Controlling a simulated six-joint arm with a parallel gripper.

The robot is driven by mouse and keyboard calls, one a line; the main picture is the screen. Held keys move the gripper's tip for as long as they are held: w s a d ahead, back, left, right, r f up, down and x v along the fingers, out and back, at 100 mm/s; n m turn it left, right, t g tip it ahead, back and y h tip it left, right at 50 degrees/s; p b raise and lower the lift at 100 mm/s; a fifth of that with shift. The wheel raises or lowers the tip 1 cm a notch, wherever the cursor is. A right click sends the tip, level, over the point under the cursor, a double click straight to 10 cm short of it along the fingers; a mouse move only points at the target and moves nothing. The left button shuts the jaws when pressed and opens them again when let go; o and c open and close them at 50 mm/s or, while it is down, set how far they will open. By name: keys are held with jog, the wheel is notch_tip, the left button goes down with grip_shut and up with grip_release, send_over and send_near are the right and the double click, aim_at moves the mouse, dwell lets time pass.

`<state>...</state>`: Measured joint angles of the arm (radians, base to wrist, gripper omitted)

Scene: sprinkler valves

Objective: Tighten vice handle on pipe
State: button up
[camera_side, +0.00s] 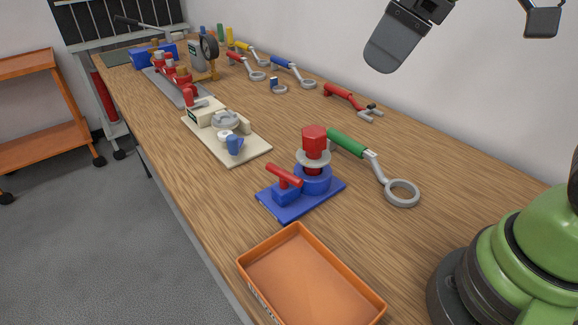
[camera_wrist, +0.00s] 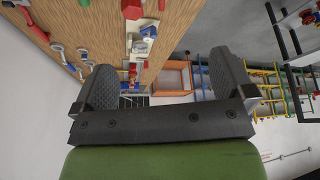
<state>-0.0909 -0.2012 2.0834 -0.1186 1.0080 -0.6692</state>
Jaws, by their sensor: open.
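A blue vice base (camera_side: 296,207) sits on the wooden bench with a red T-shaped handle (camera_side: 284,176) tilted on its left side. On the base stands a blue round clamp (camera_side: 313,181) with a grey flange and a red hexagonal top (camera_side: 314,136), upright like a pipe end.
An orange tray (camera_side: 303,286) lies in front of the vice. A green-handled wrench (camera_side: 375,165) lies to its right. A cream plate (camera_side: 240,146) with a blue-handled valve is behind. Several wrenches line the wall side. An orange cart (camera_side: 27,107) stands beyond the bench.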

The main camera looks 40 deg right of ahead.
jog(key=w+a+f+n+g, duration=0.25)
jog(key=w+f+n, duration=0.25)
jog(key=w+n, duration=0.3)
jog(key=n+g+h, duration=0.2)
jog(key=n, duration=0.6)
send_near(284, 171)
notch_tip(284, 171, down, 9)
jog(key=shift+d+f, duration=0.1)
